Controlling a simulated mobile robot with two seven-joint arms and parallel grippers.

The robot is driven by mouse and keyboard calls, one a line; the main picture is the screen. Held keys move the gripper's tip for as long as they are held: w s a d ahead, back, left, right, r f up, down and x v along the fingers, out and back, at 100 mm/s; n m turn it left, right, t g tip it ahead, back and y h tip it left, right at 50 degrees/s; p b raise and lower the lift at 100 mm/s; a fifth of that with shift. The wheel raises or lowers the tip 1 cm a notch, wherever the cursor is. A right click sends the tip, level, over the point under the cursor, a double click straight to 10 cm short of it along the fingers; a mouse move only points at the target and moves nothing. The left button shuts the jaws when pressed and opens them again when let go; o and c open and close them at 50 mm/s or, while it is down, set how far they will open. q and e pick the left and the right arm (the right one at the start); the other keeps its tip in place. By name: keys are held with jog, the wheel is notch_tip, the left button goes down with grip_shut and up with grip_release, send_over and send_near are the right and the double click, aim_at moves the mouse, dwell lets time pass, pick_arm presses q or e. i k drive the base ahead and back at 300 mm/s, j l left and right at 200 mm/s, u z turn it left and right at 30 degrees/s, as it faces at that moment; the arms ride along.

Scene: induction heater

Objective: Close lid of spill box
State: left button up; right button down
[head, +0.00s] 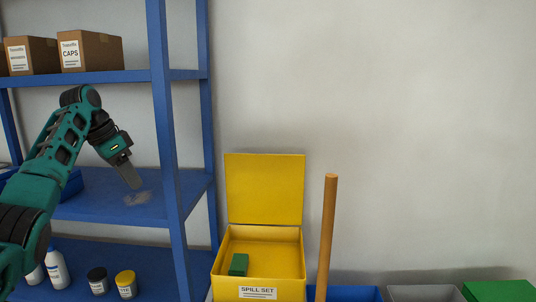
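The yellow spill box (222,270) labelled "SPILL SET" stands at the lower middle of the head view. Its yellow lid (265,190) stands upright at the back, so the box is open. A green block (239,265) lies inside at the left. My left gripper (134,184) points down over the middle blue shelf, to the left of the box and apart from it. Its grey fingers overlap in this view, so I cannot tell whether they are open or shut. My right gripper is not in view.
A blue shelf rack (163,110) stands between my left gripper and the box. A grey patch (137,198) marks the shelf below the gripper. A wooden pole (327,235) rises just right of the box. Blue, grey and green bins (500,291) stand further right.

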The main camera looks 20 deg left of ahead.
aim_at(266, 189)
jog(key=j+z, duration=0.2)
jog(key=j, duration=0.25)
jog(key=j+z, duration=0.25)
jog(key=j, duration=0.15)
jog(key=k+j+z, duration=0.2)
jog(key=j, duration=0.2)
jog(key=j+z, duration=0.25)
jog(key=j, duration=0.2)
jog(key=j+z, duration=0.3)
jog(key=k+j+z, duration=0.1)
jog(key=j+z, duration=0.15)
jog(key=j, duration=0.2)
jog(key=i+j+z, duration=0.1)
jog(key=i+j, duration=0.2)
jog(key=j, duration=0.25)
jog(key=i+j+z, duration=0.15)
jog(key=j, duration=0.15)
